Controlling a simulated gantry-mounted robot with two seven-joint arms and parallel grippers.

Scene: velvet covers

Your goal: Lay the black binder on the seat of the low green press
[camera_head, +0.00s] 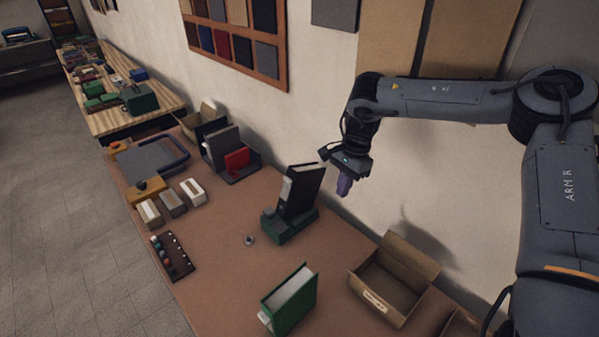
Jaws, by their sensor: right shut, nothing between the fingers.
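A black binder (304,190) with a pale page block stands on edge, slightly tilted, on the low green press (291,232) near the middle of the table. Its lower edge meets the press; the exact contact is too small to tell. My left gripper is not in view.
A green book (289,301) stands at the table front. An open cardboard box (394,281) lies at right. A dark rack with a red item (236,160), several small blocks (172,203) and a knob tray (171,255) are at left. The table (220,290) is clear left of the green book.

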